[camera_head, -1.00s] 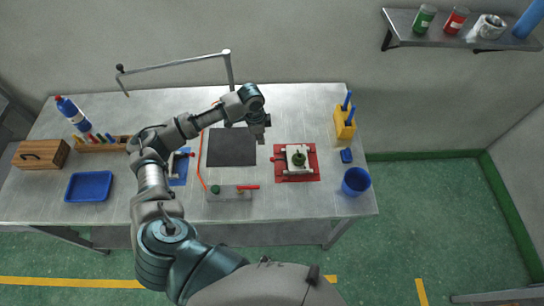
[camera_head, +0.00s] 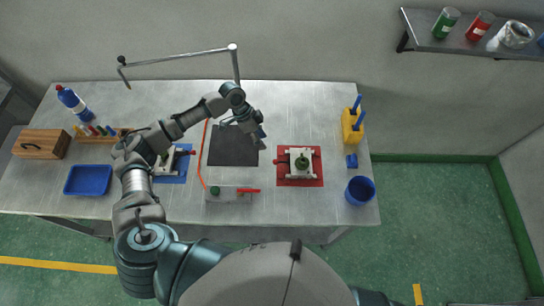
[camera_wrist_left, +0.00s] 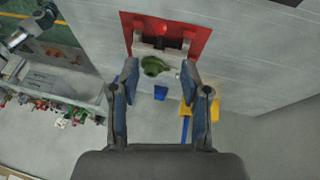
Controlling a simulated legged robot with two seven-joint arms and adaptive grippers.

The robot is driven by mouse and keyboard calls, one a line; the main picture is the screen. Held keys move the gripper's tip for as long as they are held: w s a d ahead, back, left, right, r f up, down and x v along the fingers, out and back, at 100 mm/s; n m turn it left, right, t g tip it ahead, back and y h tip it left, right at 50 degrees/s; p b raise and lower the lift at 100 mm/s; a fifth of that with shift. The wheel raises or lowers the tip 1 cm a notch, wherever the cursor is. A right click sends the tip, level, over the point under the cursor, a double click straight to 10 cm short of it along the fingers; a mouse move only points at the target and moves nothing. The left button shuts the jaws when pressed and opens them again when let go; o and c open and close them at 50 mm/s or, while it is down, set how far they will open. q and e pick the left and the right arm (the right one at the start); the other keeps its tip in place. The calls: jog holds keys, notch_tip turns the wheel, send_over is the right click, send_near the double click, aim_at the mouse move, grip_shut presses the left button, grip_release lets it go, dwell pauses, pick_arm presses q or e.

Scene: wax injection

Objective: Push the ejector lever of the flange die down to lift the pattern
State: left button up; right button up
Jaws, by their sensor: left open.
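The die with a green round pattern (camera_head: 302,163) sits on a red mat (camera_head: 286,181) at the table's right half. A red knob (camera_head: 281,152) shows at the die's left side, probably its lever end. My left gripper (camera_head: 262,144) hangs left of this die and apart from it, over the dark square mat's right edge. In the left wrist view my left gripper (camera_wrist_left: 160,65) is open and empty. The green pattern (camera_wrist_left: 153,67) shows between its fingertips, beyond them, with the red mat (camera_wrist_left: 126,27) behind. My right gripper is not in view.
A second die (camera_head: 178,160) stands on a blue mat at left. A grey block with a red handle (camera_head: 230,194) lies in front of the dark mat (camera_head: 225,150). A yellow holder (camera_head: 352,126) and blue cup (camera_head: 359,190) stand right of the red mat.

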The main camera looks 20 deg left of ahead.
aim_at(281, 162)
pick_arm(q)
jog(key=x, duration=0.5)
jog(key=d+p+x, duration=0.1)
jog(key=x, duration=0.5)
jog(key=shift+w+d, duration=0.1)
jog(key=shift+w, duration=0.1)
jog(key=shift+f, duration=0.75)
jog(key=shift+c, duration=0.7)
jog(key=shift+d, duration=0.1)
grip_shut()
jog(key=shift+s+f+b, duration=0.1)
jog(key=shift+f+b, duration=0.2)
jog(key=shift+b, duration=0.05)
jog(key=shift+f+h+b, duration=0.4)
jog(key=shift+h+b, duration=0.4)
jog(key=shift+b, duration=0.15)
jog(key=shift+a, duration=0.2)
jog(key=shift+r, duration=0.25)
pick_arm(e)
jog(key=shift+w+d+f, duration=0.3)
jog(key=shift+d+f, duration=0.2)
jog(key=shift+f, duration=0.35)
